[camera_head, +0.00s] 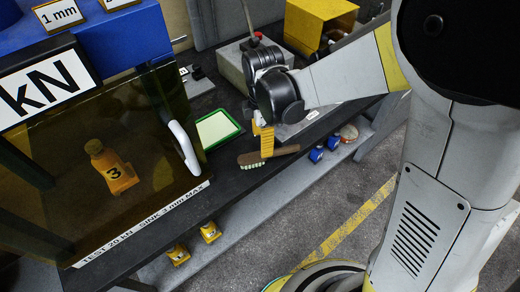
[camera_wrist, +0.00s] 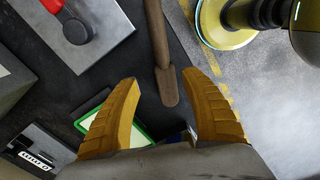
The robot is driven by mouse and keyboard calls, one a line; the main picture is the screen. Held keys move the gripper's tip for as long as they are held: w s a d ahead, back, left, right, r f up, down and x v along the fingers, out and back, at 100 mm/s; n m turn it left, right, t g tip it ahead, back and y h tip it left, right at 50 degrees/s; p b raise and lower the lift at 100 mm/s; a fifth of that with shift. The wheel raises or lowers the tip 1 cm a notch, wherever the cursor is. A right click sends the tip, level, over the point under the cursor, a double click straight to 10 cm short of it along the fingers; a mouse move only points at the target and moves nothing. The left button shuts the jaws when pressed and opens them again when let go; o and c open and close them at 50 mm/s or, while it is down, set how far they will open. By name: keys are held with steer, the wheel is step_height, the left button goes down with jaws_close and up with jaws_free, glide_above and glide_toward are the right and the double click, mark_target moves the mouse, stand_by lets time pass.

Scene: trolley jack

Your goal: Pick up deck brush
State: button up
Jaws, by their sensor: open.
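The deck brush (camera_head: 254,161) lies on the dark bench top near its front edge. Its pale bristles show at the left end and its brown handle points right. My gripper (camera_head: 266,148) is over the brush, with a yellow finger overlapping the handle in the head view. The wrist view shows my gripper (camera_wrist: 160,79) with both yellow fingers wide apart and nothing held. I cannot tell the exact height gap.
A green-rimmed tray (camera_head: 217,129) lies left of the gripper. A tinted test cabinet (camera_head: 110,150) with a white handle stands further left. A grey block (camera_wrist: 80,35) with a black knob and red part lies nearby. Blue items (camera_head: 317,154) sit on the lower shelf.

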mark_target(252, 160)
steer(key=f, duration=0.2)
steer(key=f+b, duration=0.1)
steer(key=f, duration=0.1)
steer(key=f+b, duration=0.1)
steer(key=f, duration=0.1)
steer(key=shift+s+d+f, duration=0.15)
steer(key=shift+s, duration=0.2)
jaws_close()
